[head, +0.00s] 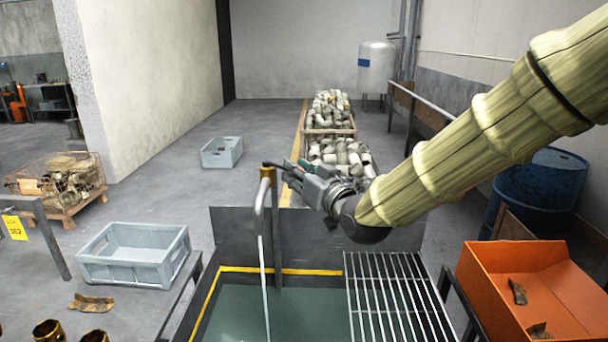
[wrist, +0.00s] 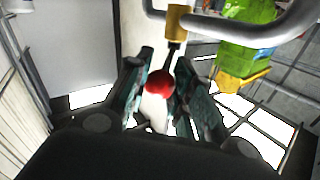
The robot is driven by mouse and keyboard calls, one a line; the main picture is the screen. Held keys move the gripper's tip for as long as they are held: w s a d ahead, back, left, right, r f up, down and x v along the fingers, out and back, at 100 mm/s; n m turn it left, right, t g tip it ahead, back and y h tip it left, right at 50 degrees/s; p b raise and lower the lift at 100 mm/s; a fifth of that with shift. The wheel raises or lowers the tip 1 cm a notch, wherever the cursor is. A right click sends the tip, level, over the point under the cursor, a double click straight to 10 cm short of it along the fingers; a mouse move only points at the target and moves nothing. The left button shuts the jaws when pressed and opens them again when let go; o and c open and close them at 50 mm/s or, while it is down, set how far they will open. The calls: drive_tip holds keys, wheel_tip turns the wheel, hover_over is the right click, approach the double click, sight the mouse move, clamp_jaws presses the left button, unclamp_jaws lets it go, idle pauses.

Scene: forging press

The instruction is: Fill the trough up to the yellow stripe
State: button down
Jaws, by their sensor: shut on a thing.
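The trough (head: 222,318) is at the bottom centre of the head view, with dark green water (head: 305,312) in it. The yellow stripe (head: 310,272) runs along its inner walls and shows above the water; the exact gap is hard to tell. A grey tap spout (head: 260,197) with a brass valve (head: 268,173) stands over it. A thin stream of water (head: 265,285) falls from the spout. My gripper (head: 284,172) is at the valve. In the wrist view its fingers are shut on the tap's lever, with its red knob (wrist: 159,84) between them.
A metal grating (head: 395,295) covers the trough's right part. An orange bin (head: 480,290) stands at the right, near a blue drum (head: 545,190). A grey crate (head: 135,262) stands at the left. Crates of pale pipe pieces (head: 335,150) are behind the tap.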

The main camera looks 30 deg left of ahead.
drive_tip(key=shift+f, duration=0.15)
drive_tip(key=c, duration=1.2)
unclamp_jaws()
drive_tip(key=shift+d, duration=0.1)
drive_tip(key=v, duration=1.2)
